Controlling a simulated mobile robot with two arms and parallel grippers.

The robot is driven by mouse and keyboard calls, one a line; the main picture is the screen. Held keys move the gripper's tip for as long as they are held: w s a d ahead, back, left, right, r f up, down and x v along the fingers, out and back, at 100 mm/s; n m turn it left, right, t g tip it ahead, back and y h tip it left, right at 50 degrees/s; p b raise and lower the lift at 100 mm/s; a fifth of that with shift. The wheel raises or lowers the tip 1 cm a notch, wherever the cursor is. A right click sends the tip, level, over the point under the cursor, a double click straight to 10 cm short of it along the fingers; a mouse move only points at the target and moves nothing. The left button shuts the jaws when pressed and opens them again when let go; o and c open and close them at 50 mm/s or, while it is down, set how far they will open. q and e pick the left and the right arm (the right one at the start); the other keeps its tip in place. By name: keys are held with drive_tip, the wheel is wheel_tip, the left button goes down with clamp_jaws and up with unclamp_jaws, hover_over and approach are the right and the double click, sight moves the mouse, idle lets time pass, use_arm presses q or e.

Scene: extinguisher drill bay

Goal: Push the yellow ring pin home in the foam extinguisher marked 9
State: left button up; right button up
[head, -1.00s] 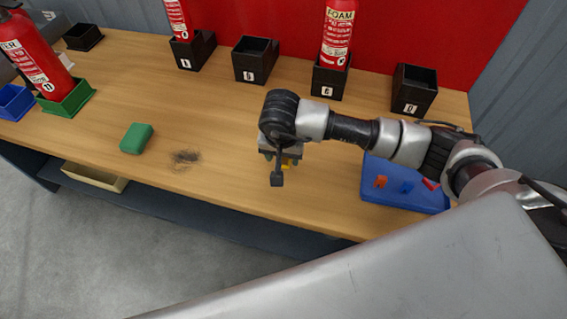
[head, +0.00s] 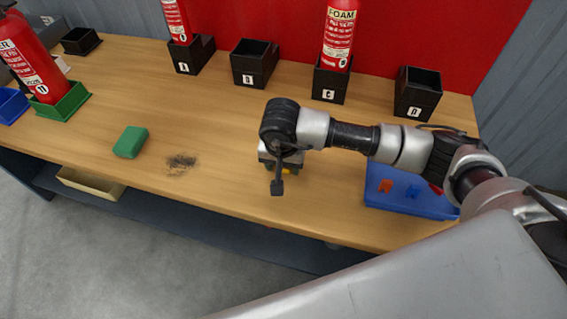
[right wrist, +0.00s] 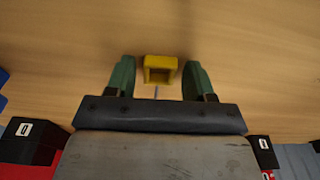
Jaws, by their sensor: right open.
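A red FOAM extinguisher (head: 339,35) stands upright in a black holder (head: 331,86) lettered C at the back. Its top is cut off and its number is too small to read. A yellow ring pin with a square ring (right wrist: 160,62) and thin shaft shows in the right wrist view, against the wood. My right gripper (right wrist: 159,77) is open, its green fingers on either side of the ring with a gap at each side. In the head view, the right gripper (head: 282,172) is over the bench front and mostly hides the yellow pin (head: 287,171). My left gripper is out of view.
A blue tray (head: 430,207) with small coloured pieces lies at the right. A green block (head: 130,142) and a dark smudge lie left of centre. Empty black holders (head: 255,66) line the back. Another extinguisher (head: 26,58) stands in a green holder.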

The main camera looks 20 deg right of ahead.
drive_tip(key=c, duration=0.9)
drive_tip(key=shift+r+p, duration=0.6)
drive_tip(key=shift+r, duration=0.95)
